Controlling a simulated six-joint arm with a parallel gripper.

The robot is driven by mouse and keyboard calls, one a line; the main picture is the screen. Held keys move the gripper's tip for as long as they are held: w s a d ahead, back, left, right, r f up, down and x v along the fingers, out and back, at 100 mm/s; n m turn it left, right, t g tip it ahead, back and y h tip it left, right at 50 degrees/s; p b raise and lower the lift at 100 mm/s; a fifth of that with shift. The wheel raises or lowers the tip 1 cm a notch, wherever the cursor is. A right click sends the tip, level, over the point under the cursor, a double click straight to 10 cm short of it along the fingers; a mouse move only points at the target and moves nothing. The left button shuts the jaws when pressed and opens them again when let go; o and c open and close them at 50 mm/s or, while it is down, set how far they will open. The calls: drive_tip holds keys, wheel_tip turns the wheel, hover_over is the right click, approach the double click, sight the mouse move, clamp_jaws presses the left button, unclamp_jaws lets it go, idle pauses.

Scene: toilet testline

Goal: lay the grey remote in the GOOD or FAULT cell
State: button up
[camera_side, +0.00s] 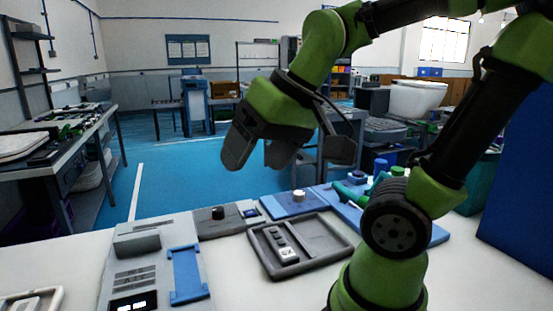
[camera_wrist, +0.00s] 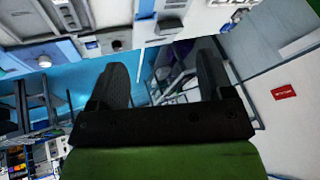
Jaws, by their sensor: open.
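A grey remote (camera_side: 282,244) with dark buttons and a pale end lies in the left part of a dark grey tray (camera_side: 328,258) on the white bench. A dividing wall runs beside it, and the right part of the tray looks empty. The remote also shows at the top of the wrist view (camera_wrist: 66,13). I cannot read any GOOD or FAULT mark. My gripper (camera_side: 288,155) is open and empty, high above the bench and behind the tray in the side view. Its two spread fingers also show in the wrist view (camera_wrist: 162,72), with nothing between them.
Left of the tray stand a grey test panel (camera_side: 145,265) with a blue cradle (camera_side: 186,274) and a box with a black knob (camera_side: 218,213). A blue plate with a white knob (camera_side: 299,195) lies behind the tray.

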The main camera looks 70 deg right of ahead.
drive_tip(key=shift+n+t+y, duration=0.5)
drive_tip(key=shift+t+y, duration=0.1)
drive_tip(key=s+a, duration=0.3)
drive_tip(key=shift+s+r, duration=0.25)
drive_tip(key=shift+s, duration=0.1)
drive_tip(key=shift+d, duration=0.1)
idle(1.2)
